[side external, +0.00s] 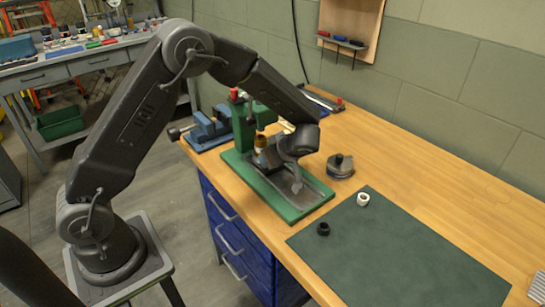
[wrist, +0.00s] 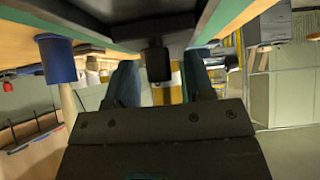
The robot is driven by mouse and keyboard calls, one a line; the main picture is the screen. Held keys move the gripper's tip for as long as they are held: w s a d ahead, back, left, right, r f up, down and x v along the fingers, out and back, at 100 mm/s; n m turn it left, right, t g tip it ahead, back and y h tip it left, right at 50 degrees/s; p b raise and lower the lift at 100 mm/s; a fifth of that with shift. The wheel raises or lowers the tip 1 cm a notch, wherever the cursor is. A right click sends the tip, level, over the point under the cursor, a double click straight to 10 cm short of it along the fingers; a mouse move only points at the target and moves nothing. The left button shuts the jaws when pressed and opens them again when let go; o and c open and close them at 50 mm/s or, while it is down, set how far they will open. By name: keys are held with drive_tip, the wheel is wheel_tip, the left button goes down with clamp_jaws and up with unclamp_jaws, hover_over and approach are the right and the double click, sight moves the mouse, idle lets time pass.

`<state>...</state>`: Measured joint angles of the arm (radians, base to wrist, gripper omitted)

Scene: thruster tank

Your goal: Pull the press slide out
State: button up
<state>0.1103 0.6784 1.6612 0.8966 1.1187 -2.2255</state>
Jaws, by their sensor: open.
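The green press (side external: 244,125) stands on the wooden bench, with a long green base (side external: 303,212). A dark grey slide (side external: 318,190) lies in that base, and part of it is hidden behind my gripper. In the wrist view, which is upside down, my gripper (wrist: 160,80) is open. Its two fingers stand on either side of a dark upright block (wrist: 158,62) on the slide (wrist: 150,20). I cannot tell whether the fingers touch it. An orange and white part (side external: 260,141) is at the press behind my gripper.
A blue vise (side external: 208,128) is left of the press. A round dark metal piece (side external: 340,165) stands right of the base. A green mat (side external: 395,250) holds a black ring (side external: 323,229) and a white ring (side external: 363,199). The bench at the back right is clear.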

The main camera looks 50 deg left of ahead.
clamp_jaws()
idle(0.5)
